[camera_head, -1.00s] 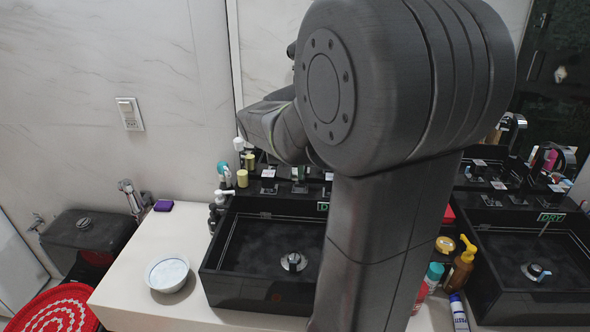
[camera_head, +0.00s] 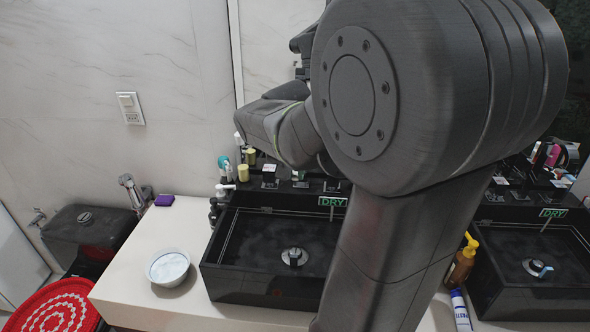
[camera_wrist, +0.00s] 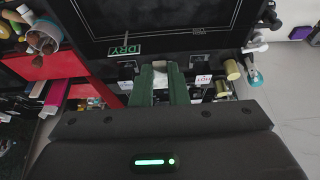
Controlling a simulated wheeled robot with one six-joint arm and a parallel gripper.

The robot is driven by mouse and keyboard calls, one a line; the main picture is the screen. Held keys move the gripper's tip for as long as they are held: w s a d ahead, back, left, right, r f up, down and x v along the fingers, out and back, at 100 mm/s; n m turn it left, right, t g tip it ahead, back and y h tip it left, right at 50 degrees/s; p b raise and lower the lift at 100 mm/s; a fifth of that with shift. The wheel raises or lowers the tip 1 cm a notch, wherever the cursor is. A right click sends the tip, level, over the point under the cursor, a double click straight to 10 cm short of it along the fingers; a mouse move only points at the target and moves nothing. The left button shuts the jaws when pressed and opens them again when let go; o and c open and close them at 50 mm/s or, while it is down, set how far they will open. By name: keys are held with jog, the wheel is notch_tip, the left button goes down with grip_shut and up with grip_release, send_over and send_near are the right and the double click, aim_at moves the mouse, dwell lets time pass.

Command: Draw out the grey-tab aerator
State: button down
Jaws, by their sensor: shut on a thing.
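My gripper shows in the wrist view (camera_wrist: 160,84), its two dark green fingers shut on a small pale grey piece, which I take to be the grey-tab aerator (camera_wrist: 159,66). Only a little of this piece shows between the fingers, so its lower end and whether it touches anything are hidden. The gripper is over the back ledge of the left sink, between the DRY sign (camera_wrist: 125,50) and the HOT label (camera_wrist: 203,81). In the head view, my own arm hides the fingers and the piece.
The left black sink (camera_head: 255,291) has a drain fitting (camera_head: 294,257) in it. Bottles (camera_head: 463,262) and the right sink (camera_head: 530,301) stand to the right.

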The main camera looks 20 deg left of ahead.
jog(key=shift+s+d+r+p, duration=0.2)
jog(key=shift+s+r, duration=0.3)
jog(key=shift+s, duration=0.3)
jog(key=shift+s+d+r+p, duration=0.25)
jog(key=shift+s+r, duration=0.3)
jog(key=shift+s, duration=0.3)
jog(key=shift+s+d+r+p, duration=0.2)
jog(key=shift+s+r, duration=0.3)
jog(key=shift+s, duration=0.3)
